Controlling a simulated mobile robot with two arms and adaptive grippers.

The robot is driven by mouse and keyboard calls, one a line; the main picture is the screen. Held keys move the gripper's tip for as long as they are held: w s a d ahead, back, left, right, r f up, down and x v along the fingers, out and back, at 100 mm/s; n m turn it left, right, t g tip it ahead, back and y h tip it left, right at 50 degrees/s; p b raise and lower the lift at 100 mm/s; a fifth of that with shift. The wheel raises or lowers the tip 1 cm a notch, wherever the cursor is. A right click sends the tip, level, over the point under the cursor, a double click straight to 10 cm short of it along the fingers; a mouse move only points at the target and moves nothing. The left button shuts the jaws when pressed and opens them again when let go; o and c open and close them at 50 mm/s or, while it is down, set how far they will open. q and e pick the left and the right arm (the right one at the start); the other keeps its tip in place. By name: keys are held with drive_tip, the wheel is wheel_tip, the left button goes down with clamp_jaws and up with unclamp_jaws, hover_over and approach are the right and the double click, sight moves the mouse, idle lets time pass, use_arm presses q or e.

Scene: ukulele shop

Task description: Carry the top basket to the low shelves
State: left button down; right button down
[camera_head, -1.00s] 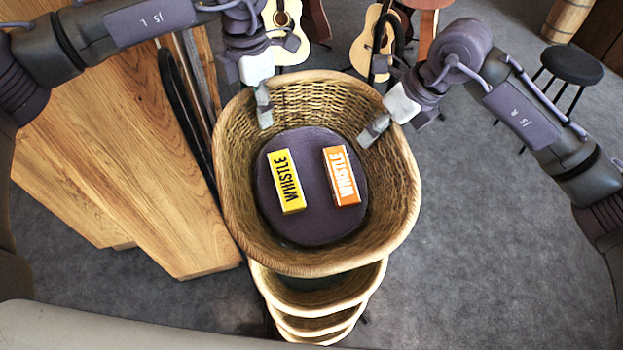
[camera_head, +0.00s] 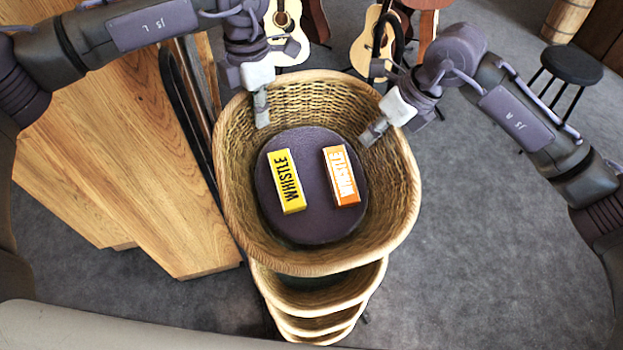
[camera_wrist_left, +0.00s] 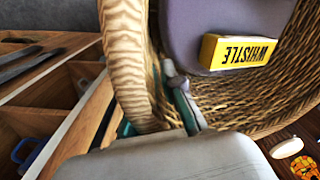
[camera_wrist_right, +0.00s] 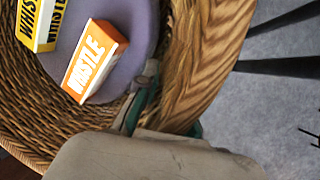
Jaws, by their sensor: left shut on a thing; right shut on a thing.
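The top basket (camera_head: 318,266) is wicker, with a dark round bottom (camera_head: 318,226) inside. A yellow whistle box (camera_head: 287,181) and an orange whistle box (camera_head: 342,175) lie in it. My left gripper (camera_head: 262,108) is shut on the basket's far left rim; the rim also shows in the left wrist view (camera_wrist_left: 125,60). My right gripper (camera_head: 374,130) is shut on the far right rim, seen in the right wrist view (camera_wrist_right: 205,60). The basket sits over a stack of lower baskets (camera_head: 315,300). I cannot tell whether it touches them. No low shelves are clearly identifiable.
A wooden counter (camera_head: 110,160) stands close along the left of the basket. Guitars (camera_head: 375,40) stand beyond the far rim. A black stool (camera_head: 571,66) and a wooden barrel (camera_head: 568,18) are at the far right. The grey floor (camera_head: 480,230) to the right is clear.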

use_arm(q)
drive_tip(key=shift+r, duration=0.1)
use_arm(e)
drive_tip(key=shift+r, duration=0.1)
